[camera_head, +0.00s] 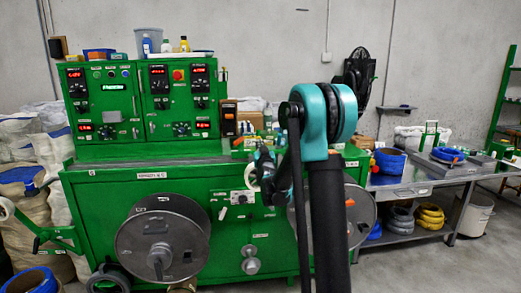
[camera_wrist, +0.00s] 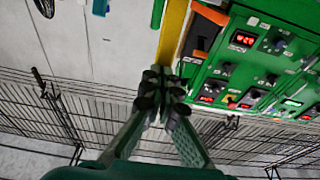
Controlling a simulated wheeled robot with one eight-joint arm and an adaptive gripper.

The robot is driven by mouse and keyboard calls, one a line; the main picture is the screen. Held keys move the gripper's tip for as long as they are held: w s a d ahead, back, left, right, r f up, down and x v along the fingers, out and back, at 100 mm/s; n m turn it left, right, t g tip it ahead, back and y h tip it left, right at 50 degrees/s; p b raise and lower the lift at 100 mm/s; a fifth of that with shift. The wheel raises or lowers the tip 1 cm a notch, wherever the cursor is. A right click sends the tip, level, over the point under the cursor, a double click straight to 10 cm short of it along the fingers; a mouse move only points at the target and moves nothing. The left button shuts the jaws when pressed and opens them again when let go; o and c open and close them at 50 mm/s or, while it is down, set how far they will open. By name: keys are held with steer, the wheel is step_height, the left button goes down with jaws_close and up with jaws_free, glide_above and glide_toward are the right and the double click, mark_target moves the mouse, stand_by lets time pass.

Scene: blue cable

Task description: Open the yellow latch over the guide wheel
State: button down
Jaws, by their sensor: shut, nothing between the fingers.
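A yellow bar (camera_wrist: 173,38) runs down from the top edge of the wrist view, beside the green control panel. It may be the latch, but I cannot tell for sure. My gripper (camera_wrist: 162,92) is shut and empty, its dark fingertips together just below the bar's lower end in that view. Whether they touch it is unclear. In the head view my gripper (camera_head: 265,172) is in front of the green machine (camera_head: 95,205), partly hidden by my own arm. I cannot make out the guide wheel or a yellow latch there; my arm covers part of that area.
A large grey reel (camera_head: 135,235) is on the machine's front left. A second reel (camera_head: 360,215) is partly behind my arm. A metal table (camera_head: 405,185) with blue coils (camera_head: 390,160) stands right. An orange-switched box (camera_head: 229,118) sits beside the control panel (camera_head: 125,105).

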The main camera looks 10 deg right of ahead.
steer(key=shift+w+r, duration=0.35)
steer(key=shift+w, duration=0.15)
steer(key=shift+s, duration=0.1)
stand_by(0.4)
